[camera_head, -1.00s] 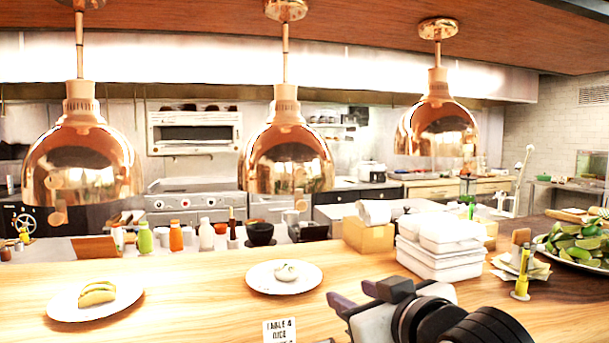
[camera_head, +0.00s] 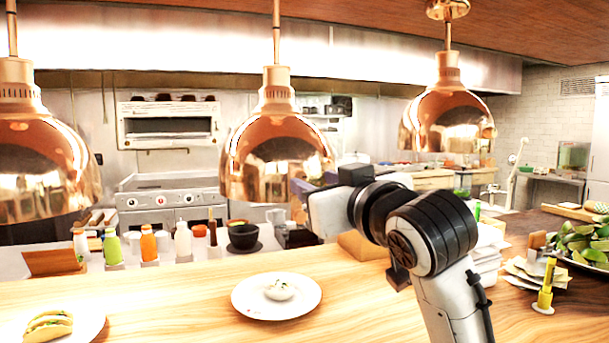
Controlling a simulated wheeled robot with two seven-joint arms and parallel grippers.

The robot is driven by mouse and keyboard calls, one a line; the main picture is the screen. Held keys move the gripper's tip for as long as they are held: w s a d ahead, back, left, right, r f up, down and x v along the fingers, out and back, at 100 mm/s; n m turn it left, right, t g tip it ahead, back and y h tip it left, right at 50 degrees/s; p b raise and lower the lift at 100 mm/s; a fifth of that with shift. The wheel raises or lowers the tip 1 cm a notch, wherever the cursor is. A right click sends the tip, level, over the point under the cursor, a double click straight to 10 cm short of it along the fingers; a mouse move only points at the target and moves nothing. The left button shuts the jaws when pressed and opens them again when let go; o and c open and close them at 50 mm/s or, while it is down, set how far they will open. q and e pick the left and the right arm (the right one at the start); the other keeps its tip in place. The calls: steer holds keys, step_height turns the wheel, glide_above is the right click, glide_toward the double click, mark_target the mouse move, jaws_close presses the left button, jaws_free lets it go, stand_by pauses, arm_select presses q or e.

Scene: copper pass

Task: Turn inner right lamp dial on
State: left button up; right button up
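Three copper heat lamps hang over the counter: a left lamp (camera_head: 40,170), a middle lamp (camera_head: 275,155) and a right lamp (camera_head: 447,122). My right gripper (camera_head: 313,184) is raised at the lower right rim of the middle lamp, its dark fingers apart with nothing seen between them. It overlaps the rim in the picture; whether it touches cannot be told. No dial can be made out clearly on the middle lamp; the gripper covers that part of its rim. My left gripper is not in view.
The wooden counter (camera_head: 180,295) holds a plate with tacos (camera_head: 85,325), a plate with a small white bowl (camera_head: 245,300) and white containers (camera_head: 488,255) partly behind my arm. A lime platter (camera_head: 580,242) and a yellow bottle (camera_head: 546,285) stand at right. Sauce bottles (camera_head: 148,245) line the back.

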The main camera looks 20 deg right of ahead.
mark_target(302, 177)
steer(key=w, duration=0.5)
steer(key=shift+w+a+p, duration=0.2)
steer(key=shift+w+p, duration=0.1)
steer(key=shift+p, duration=0.1)
jaws_close()
